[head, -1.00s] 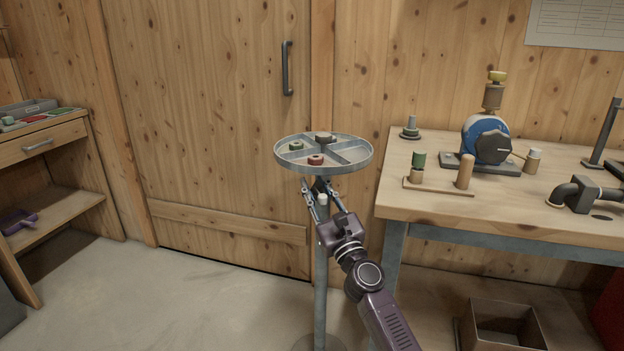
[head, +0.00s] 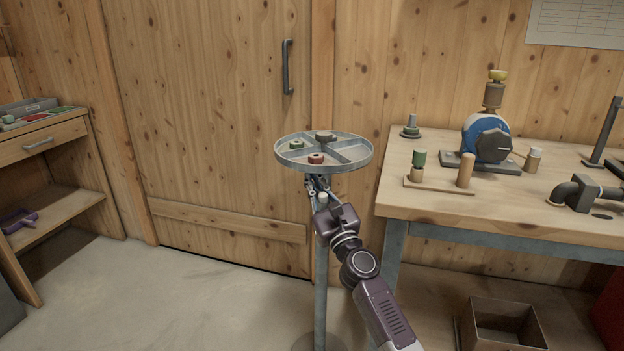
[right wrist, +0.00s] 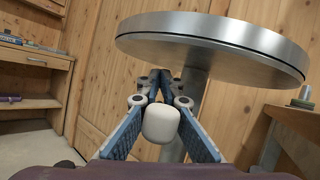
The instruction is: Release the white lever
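The white lever (right wrist: 161,123) shows in the right wrist view as a white rounded knob under the round tray, between my right gripper's fingers. In the head view its white end (head: 322,197) shows small above the gripper body. My right gripper (right wrist: 170,76) has its fingers drawn together beyond the knob, shut on the lever; the knob hides the lever's stem. The gripper also shows below the tray in the head view (head: 317,181). The round tray (head: 284,161) is divided and stands on a post (head: 320,285). My left gripper is not in view.
Red (head: 316,159), green (head: 296,145) and dark (head: 325,137) pieces lie in the tray. A workbench (head: 440,207) with a blue device (head: 487,138) stands at right. A shelf unit (head: 60,135) stands at left. The floor between is open.

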